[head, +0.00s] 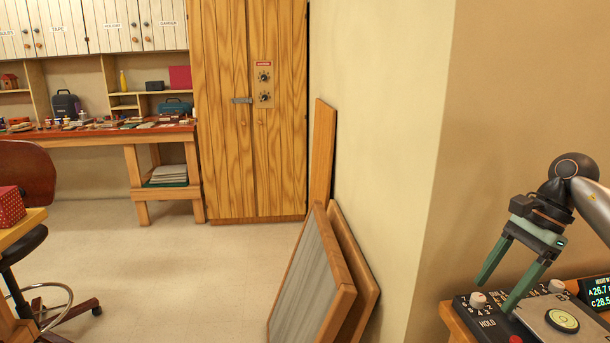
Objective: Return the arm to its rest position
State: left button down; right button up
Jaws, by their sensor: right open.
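My right gripper (495,296) is at the lower right, with its arm coming in from the right edge. Its two green fingers are spread and point down to the left, with nothing seen between them but the panel behind. The fingertips are over or near a dark control panel (488,324) marked HOLD, close to its light knobs. I cannot tell whether a fingertip touches the panel. My left arm and gripper do not show.
The panel sits on a wooden bench (459,326) beside a round level (562,320) and a digital display (598,292). A wall corner (432,180) stands left of it. Framed boards (315,275) lean there. Open floor (170,270) lies before a wooden cabinet (225,110); a stool (25,175) stands left.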

jog(key=a+f+m+t+y+p, duration=0.3)
jog(key=a+m+t+y, duration=0.3)
jog(key=a+m, duration=0.65)
jog(key=a+f+m+t+y+p, duration=0.3)
jog(key=a+m+y, duration=0.55)
jog(key=a, duration=0.65)
jog(key=s+d+f+m+t+h+p, duration=0.15)
jog(key=d+f+m+t+h, duration=0.3)
jog(key=m, duration=0.65)
jog(key=s+d+f+m+t+h, duration=0.25)
jog(key=f+m+h, duration=0.35)
jog(key=m+h, duration=0.3)
jog(key=s+d+f+m+g+h+p, duration=0.1)
jog(key=s+d+f+m+g+h, duration=0.2)
jog(key=s+f+m, duration=0.9)
jog(key=s+f+g, duration=0.1)
jog(key=s+g, duration=0.2)
jog(key=s, duration=0.1)
jog(key=shift+s+m+p, duration=0.4)
